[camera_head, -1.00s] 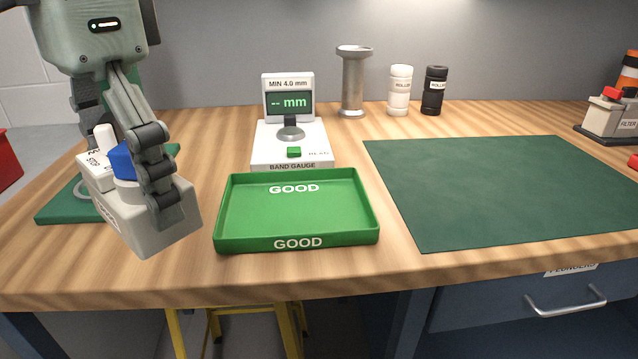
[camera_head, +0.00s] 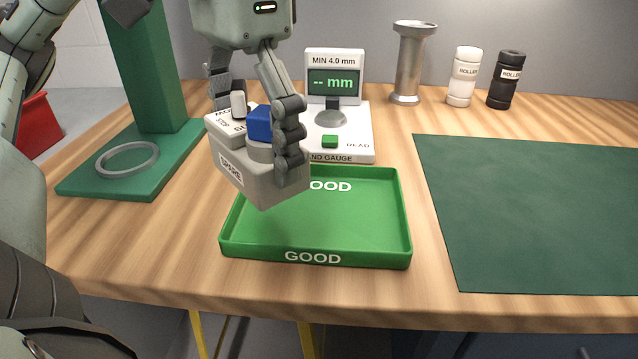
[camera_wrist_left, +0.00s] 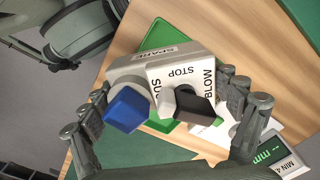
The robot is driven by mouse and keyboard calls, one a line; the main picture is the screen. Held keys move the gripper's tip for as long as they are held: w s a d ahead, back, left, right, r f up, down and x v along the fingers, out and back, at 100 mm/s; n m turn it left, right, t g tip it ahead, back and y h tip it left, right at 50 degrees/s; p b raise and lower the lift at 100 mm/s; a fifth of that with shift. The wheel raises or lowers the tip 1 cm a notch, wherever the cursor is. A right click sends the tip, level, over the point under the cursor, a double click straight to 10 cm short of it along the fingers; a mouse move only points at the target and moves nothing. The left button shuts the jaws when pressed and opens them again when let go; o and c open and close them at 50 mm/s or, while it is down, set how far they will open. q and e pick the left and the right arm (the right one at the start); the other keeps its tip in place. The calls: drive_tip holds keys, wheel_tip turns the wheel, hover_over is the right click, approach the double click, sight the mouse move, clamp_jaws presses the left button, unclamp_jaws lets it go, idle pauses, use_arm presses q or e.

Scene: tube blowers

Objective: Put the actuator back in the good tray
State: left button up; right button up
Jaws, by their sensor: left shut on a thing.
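The actuator (camera_head: 262,186) is a pale grey box labelled SPARE, with a blue knob, a light lever and a white plate lettered STOP. My left gripper (camera_head: 262,130) is shut on it and holds it, slightly tilted, in front of the gauge and over the back left part of the good tray in the head view. The actuator also shows between the fingers in the left wrist view (camera_wrist_left: 165,70). The good tray (camera_head: 315,257) is green, shallow, lettered GOOD and empty where visible; its back left corner is hidden behind the actuator. My right gripper is not in view.
The band gauge (camera_head: 360,125) stands just behind the tray. A green stand with a grey ring (camera_head: 127,160) is to the left. A dark green mat (camera_head: 540,210) lies to the right, bare. A metal spool (camera_head: 408,65) and two roller bottles (camera_head: 463,77) stand at the back.

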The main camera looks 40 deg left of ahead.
use_arm(q)
drive_tip(key=w+f, duration=0.1)
drive_tip(key=w, duration=0.1)
drive_tip(key=w+d+f, duration=0.1)
drive_tip(key=w, duration=0.1)
drive_tip(key=w+d+f, duration=0.1)
drive_tip(key=w+f, duration=0.1)
drive_tip(key=shift+w+d+f, duration=0.1)
drive_tip(key=shift+w+d, duration=0.1)
drive_tip(key=shift+w, duration=0.1)
drive_tip(key=shift+w+d+f, duration=0.1)
drive_tip(key=shift+w+f, duration=0.2)
drive_tip(key=shift+w, duration=0.05)
drive_tip(key=shift+f, duration=1.9)
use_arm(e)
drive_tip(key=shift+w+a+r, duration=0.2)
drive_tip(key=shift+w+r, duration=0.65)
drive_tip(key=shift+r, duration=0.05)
use_arm(q)
drive_tip(key=shift+f, duration=0.1)
drive_tip(key=o, duration=1.6)
drive_tip(key=shift+f, duration=0.1)
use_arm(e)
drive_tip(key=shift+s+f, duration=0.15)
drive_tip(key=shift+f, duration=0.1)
